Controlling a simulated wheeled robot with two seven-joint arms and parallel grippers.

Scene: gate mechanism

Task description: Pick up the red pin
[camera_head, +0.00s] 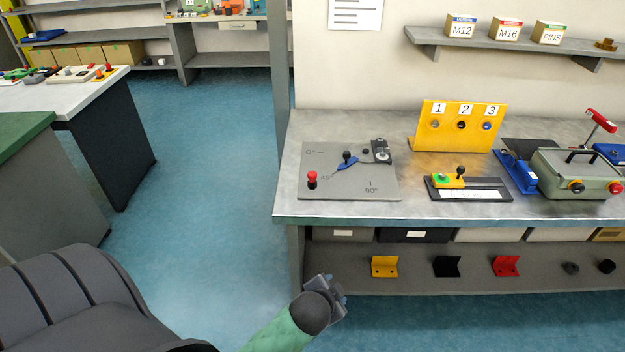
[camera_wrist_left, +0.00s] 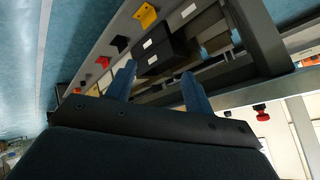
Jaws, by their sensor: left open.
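My left gripper (camera_head: 338,290) is below and in front of the bench edge, well away from the pin. In the left wrist view its two blue fingers (camera_wrist_left: 160,88) are apart with nothing between them. A small red object (camera_wrist_left: 262,107) shows there at the right; I cannot tell whether it is the pin. My right gripper is out of view.
The bench's front edge (camera_head: 450,220) lies above my left gripper, with a lower shelf (camera_head: 450,280) holding yellow, black and red brackets. A yellow numbered panel (camera_head: 460,130), a green-and-yellow slider fixture (camera_head: 465,188) and a grey-green case (camera_head: 580,172) stand right of the plate.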

